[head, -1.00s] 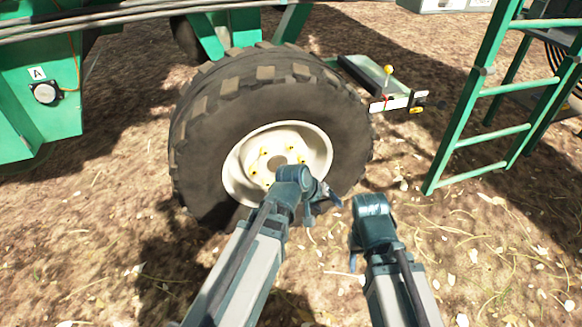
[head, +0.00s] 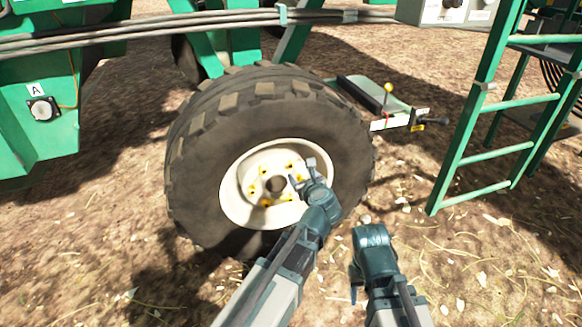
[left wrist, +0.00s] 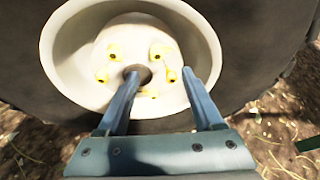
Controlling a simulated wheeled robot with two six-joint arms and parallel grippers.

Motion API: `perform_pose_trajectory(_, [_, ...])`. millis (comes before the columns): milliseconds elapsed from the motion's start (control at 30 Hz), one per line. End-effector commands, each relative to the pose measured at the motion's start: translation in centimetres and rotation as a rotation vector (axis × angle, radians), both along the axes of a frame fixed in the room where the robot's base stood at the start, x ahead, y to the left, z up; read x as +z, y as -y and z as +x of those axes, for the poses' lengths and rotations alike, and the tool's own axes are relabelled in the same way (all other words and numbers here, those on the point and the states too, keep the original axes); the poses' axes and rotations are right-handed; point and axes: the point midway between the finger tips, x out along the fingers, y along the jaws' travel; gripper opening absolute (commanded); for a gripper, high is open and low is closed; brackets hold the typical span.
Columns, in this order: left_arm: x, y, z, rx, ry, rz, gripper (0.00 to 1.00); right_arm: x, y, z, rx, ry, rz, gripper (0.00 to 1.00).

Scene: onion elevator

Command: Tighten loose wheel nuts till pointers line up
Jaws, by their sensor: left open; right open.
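A large black tyre (head: 200,170) stands upright with a cream wheel rim (head: 232,193). Several yellow wheel nuts with pointers, one of them here (head: 252,190), ring the dark centre hub (head: 276,184). In the left wrist view the yellow nuts (left wrist: 157,51) surround the hub (left wrist: 143,74). My left gripper (head: 297,180) is in front of the right part of the rim. In the left wrist view its two fingers (left wrist: 160,75) are spread, with nothing between them but the wheel behind. My right gripper (head: 356,282) is low in front of the ground, right of the tyre; its fingers are mostly hidden.
A green ladder (head: 490,150) stands at the right. A green machine frame with a panel marked A (head: 42,108) is at the left. Straw-covered ground (head: 480,260) is clear in front.

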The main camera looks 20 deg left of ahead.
Motion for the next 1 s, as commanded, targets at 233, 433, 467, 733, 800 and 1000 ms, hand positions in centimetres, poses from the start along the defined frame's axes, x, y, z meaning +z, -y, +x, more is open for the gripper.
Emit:
perform_pose_trajectory(233, [-0.8,-0.2,-0.3,0.033,-0.014,-0.043,0.68,-0.1,0.0,0.0,0.000,0.000,0.000,0.50])
perform_pose_trajectory(433, [-1.9,-1.2,1.8,0.034,-0.014,-0.040,0.68,-1.2,0.0,0.0,0.000,0.001,0.000,0.50])
perform_pose_trajectory(467, [-2.1,-1.5,2.3,0.034,-0.014,-0.040,0.68,-1.5,0.0,0.0,0.000,0.001,0.000,0.50])
perform_pose_trajectory(733, [-4.2,-4.0,6.8,0.033,-0.014,-0.038,0.68,-3.6,0.0,0.0,0.000,0.002,0.001,0.50])
perform_pose_trajectory(800, [-4.7,-4.6,7.8,0.032,-0.014,-0.039,0.68,-4.0,0.0,0.1,0.000,0.003,0.001,0.50])
perform_pose_trajectory(1000, [-5.5,-5.8,9.9,0.031,-0.014,-0.038,0.68,-4.9,0.0,0.1,0.000,0.003,0.001,0.50])
